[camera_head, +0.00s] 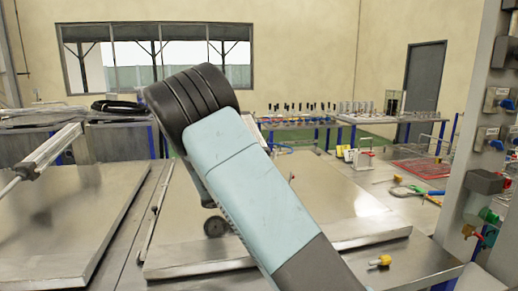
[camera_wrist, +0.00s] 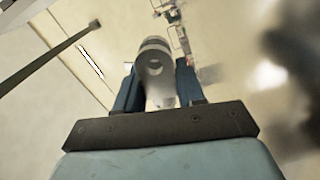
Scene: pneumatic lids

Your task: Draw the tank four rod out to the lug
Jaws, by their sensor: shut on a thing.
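A grey rod end (camera_wrist: 154,58) with a round eye sits between the dark blue fingers of my gripper (camera_wrist: 158,84) in the wrist view. The fingers are shut on it from both sides. No label shows which tank it belongs to. In the head view my arm hides the gripper and the held rod, and I cannot make out the lug. Flat metal lids lie at the left (camera_head: 65,215) and in the middle (camera_head: 325,195), behind my arm.
A pneumatic cylinder (camera_head: 48,150) with a thin rod slants over the left lid. A grey post (camera_head: 468,170) with valves stands close at the right. A yellow fitting (camera_head: 380,261) lies at the lower right. Benches with small parts stand at the back.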

